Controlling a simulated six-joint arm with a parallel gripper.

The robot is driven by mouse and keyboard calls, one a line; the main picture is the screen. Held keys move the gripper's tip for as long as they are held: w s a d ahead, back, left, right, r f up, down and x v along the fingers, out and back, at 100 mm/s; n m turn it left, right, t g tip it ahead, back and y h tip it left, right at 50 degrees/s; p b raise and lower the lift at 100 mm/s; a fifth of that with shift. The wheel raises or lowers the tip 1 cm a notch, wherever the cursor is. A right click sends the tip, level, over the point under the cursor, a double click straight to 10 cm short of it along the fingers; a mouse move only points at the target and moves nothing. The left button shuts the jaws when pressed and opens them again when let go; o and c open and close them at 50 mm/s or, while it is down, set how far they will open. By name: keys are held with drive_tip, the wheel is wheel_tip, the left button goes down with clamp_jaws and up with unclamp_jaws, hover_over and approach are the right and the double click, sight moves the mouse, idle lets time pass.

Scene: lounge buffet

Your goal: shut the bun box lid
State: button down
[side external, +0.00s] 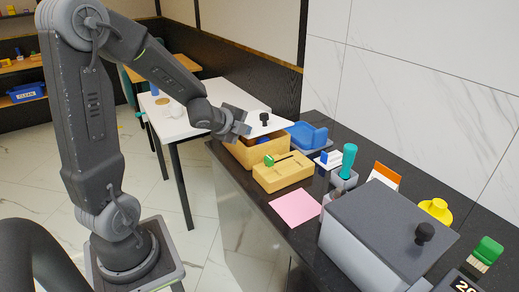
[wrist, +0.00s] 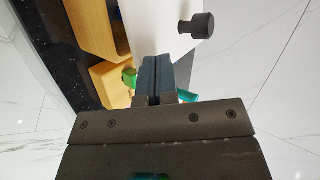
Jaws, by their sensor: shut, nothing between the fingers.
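The box that I take as the bun box (side external: 240,154) is light wood and stands on the dark counter. Its white lid (side external: 272,128) carries a black knob (side external: 264,117) and sits raised and tilted, with a gap above the box's near rim. My gripper (side external: 244,129) is shut and empty at the lid's near left edge; I cannot tell whether it touches. In the wrist view, the shut fingers (wrist: 158,72) point at the white lid (wrist: 152,28), with the knob (wrist: 196,25) to their right and the wooden box (wrist: 92,25) to their left. The box's inside is mostly hidden.
A smaller wooden box (side external: 285,176) with a green-handled piece (side external: 270,160) stands just in front. A blue container (side external: 307,136) is behind. A pink sheet (side external: 296,207), a teal-handled item (side external: 348,158) and a large grey box (side external: 375,235) occupy the counter nearer the camera.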

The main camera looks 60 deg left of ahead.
drive_tip(key=shift+f, duration=0.1)
idle(1.7)
drive_tip(key=shift+d+r, duration=0.2)
drive_tip(key=shift+r, duration=0.15)
drive_tip(key=s+d+r+n+g+h, duration=0.1)
drive_tip(key=s+d+r+n+g, duration=0.1)
drive_tip(key=s+d+r+n, duration=0.2)
drive_tip(key=s+d+r+n+g+h, duration=0.2)
drive_tip(key=s+d+n, duration=0.8)
drive_tip(key=d, duration=0.7)
drive_tip(key=s+r+g, duration=0.1)
drive_tip(key=s+r, duration=0.1)
drive_tip(key=s, duration=0.1)
drive_tip(key=shift+s+n, duration=0.25)
drive_tip(key=shift+n, duration=0.05)
